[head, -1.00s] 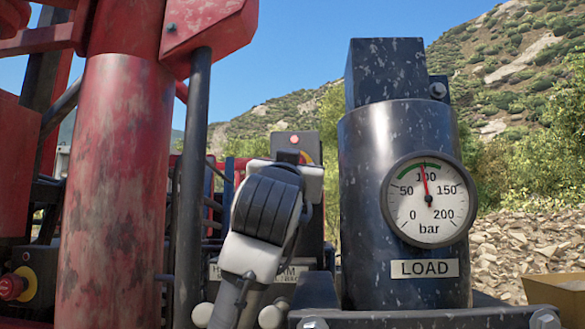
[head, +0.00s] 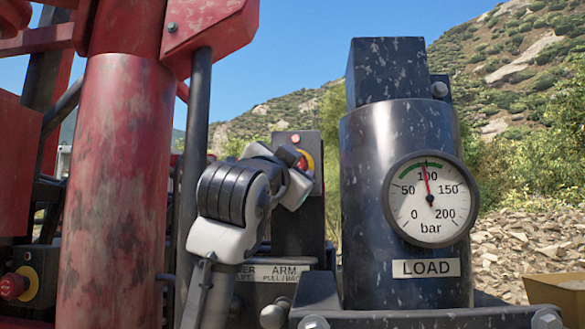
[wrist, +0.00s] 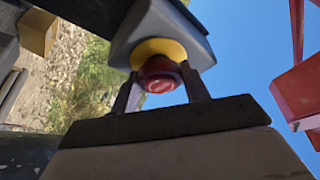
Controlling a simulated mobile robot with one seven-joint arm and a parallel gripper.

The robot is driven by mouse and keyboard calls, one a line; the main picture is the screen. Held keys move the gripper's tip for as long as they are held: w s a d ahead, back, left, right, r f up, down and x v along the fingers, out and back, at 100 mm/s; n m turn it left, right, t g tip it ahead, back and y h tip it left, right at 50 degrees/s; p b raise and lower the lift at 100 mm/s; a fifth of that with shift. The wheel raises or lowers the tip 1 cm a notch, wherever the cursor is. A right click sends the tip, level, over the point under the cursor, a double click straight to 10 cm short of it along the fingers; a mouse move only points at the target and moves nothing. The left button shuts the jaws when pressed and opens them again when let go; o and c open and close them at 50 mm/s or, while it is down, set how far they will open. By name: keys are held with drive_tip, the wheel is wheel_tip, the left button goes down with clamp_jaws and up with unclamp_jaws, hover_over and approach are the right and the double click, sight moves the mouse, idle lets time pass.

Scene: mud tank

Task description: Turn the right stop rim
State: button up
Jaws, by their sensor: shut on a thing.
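The right stop rim (wrist: 161,70) is a red knob on a yellow collar (wrist: 159,48), in the wrist view. My gripper (wrist: 159,88) has one finger on each side of it and is shut on the red rim. In the head view the rim (head: 301,161) shows in part, red against its yellow plate, on a dark upright box (head: 308,225). My arm and wrist hide the rest of it from the left.
A black cylinder with a pressure gauge (head: 430,199) and LOAD label stands close on the right. A red column (head: 115,190) rises on the left. Another red stop knob (head: 14,286) sits at the far left. Lever labels (head: 285,272) show below my wrist.

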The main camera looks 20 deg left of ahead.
drive_tip(key=shift+r+m+g+h, duration=0.1)
drive_tip(key=shift+m+g+h, duration=0.35)
drive_tip(key=shift+m, duration=1.15)
drive_tip(key=shift+h, duration=0.35)
drive_tip(key=o, duration=1)
drive_tip(key=b+v, duration=0.5)
drive_tip(key=v, duration=0.9)
drive_tip(key=shift+b, duration=0.4)
drive_tip(key=shift+w, duration=0.1)
